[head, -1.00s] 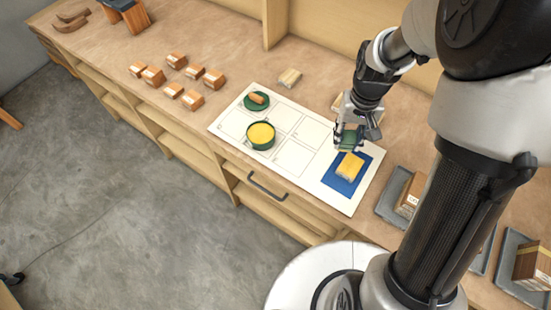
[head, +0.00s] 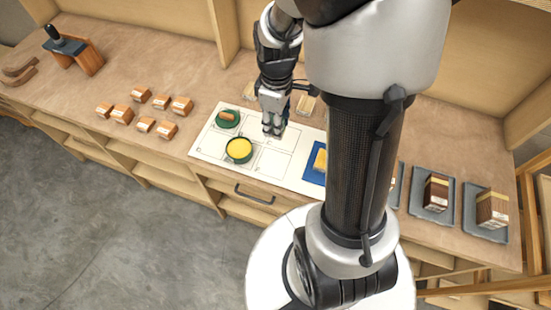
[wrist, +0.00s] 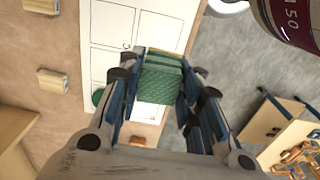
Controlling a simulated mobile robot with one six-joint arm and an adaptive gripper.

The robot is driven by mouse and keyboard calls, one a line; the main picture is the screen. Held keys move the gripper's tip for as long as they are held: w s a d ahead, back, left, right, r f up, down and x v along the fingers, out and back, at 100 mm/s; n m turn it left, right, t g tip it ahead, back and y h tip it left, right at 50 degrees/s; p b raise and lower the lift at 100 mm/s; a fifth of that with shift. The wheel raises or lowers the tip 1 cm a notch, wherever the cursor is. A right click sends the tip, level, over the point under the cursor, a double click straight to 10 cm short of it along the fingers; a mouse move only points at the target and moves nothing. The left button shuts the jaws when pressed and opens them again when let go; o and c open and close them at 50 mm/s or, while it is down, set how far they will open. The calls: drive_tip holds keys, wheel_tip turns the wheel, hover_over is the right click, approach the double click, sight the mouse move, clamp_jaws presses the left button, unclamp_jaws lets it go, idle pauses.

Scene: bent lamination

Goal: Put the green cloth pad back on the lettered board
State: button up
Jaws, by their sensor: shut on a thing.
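The green cloth pad (wrist: 160,80) shows in the wrist view as a folded, quilted stack between the fingers of my gripper (wrist: 160,88), which is shut on it. In the head view my gripper (head: 272,130) points down over the back middle of the lettered board (head: 274,163); the pad is hard to make out there. The white board with its outlined cells also shows beyond the pad in the wrist view (wrist: 112,25). I cannot tell the pad's height above the board.
Several wooden blocks (head: 140,95) lie left. Grey trays (head: 432,212) stand right.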

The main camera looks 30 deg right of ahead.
sight(276, 165)
wheel_tip(276, 165, down, 19)
drive_tip(key=b, duration=0.4)
drive_tip(key=shift+a, duration=0.1)
drive_tip(key=shift+f+b, duration=0.25)
drive_tip(key=shift+b, duration=0.1)
drive_tip(key=o, duration=0.9)
drive_tip(key=shift+o, duration=0.2)
drive_tip(key=shift+r, duration=0.2)
